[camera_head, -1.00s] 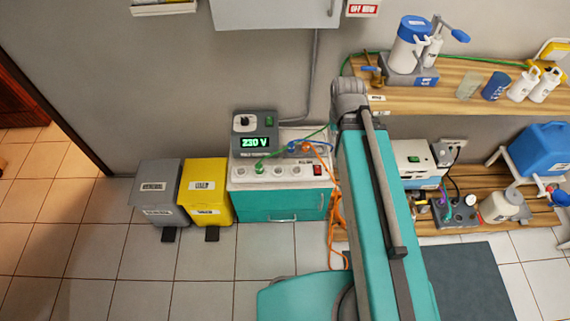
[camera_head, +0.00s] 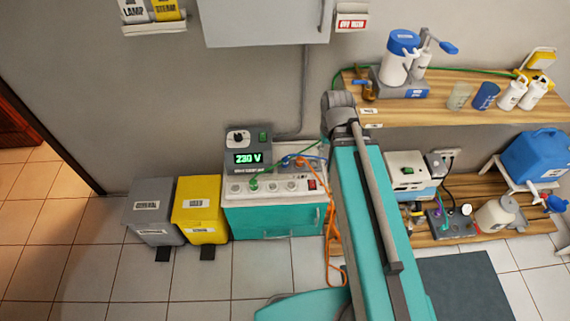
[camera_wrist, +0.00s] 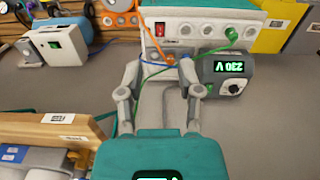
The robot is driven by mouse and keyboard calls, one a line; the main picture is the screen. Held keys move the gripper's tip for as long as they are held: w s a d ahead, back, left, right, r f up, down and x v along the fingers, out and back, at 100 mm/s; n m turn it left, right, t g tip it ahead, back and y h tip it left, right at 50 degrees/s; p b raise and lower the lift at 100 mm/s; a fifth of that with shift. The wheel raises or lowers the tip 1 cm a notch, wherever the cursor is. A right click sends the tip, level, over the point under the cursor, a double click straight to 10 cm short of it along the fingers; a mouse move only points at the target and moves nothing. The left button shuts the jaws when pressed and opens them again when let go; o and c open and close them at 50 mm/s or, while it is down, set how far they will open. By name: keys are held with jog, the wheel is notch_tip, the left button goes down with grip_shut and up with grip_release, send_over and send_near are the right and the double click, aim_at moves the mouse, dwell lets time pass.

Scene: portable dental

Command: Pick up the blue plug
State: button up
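A small blue plug (camera_head: 286,161) shows beside an orange plug (camera_head: 300,161), on the ledge behind the white socket panel (camera_head: 264,187) of the teal cabinet. In the wrist view, where the scene is upside down, a blue piece (camera_wrist: 185,56) shows close to the tip of my gripper's right finger, partly hidden by it. Whether a finger touches the plug cannot be told. In the head view my gripper is hidden behind my arm.
A green plug (camera_head: 254,183) sits in the socket panel near a red switch (camera_head: 312,184). A grey box reading 230 V (camera_head: 248,148) stands behind. Green, blue and orange cables cross here. A wooden shelf (camera_head: 440,111) lies to the right; grey and yellow bins (camera_head: 198,207) stand left.

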jog(key=o, duration=0.4)
jog(key=shift+n, duration=0.8)
jog(key=w+f+b, duration=0.2)
jog(key=w+f, duration=0.1)
jog(key=shift+a, duration=0.35)
jog(key=shift+o, duration=0.2)
jog(key=w+a+f+n+b, duration=0.3)
jog(key=w+f+n+b, duration=0.2)
jog(key=w+f+b, duration=0.2)
jog(key=shift+w+f+b, duration=0.3)
jog(key=shift+w+b, duration=0.15)
jog(key=shift+w, duration=0.3)
jog(key=n+b, duration=1)
jog(key=b, duration=0.3)
send_over(285, 162)
jog(key=w, duration=0.2)
notch_tip(285, 162, down, 13)
jog(key=shift+w+a+f+n+b, duration=0.1)
jog(key=shift+f+n+b, duration=0.25)
jog(key=shift+n, duration=0.05)
jog(key=shift+f, duration=0.15)
notch_tip(285, 162, down, 8)
jog(key=b, duration=0.8)
jog(key=shift+f+b, duration=0.15)
jog(key=shift+b, duration=0.2)
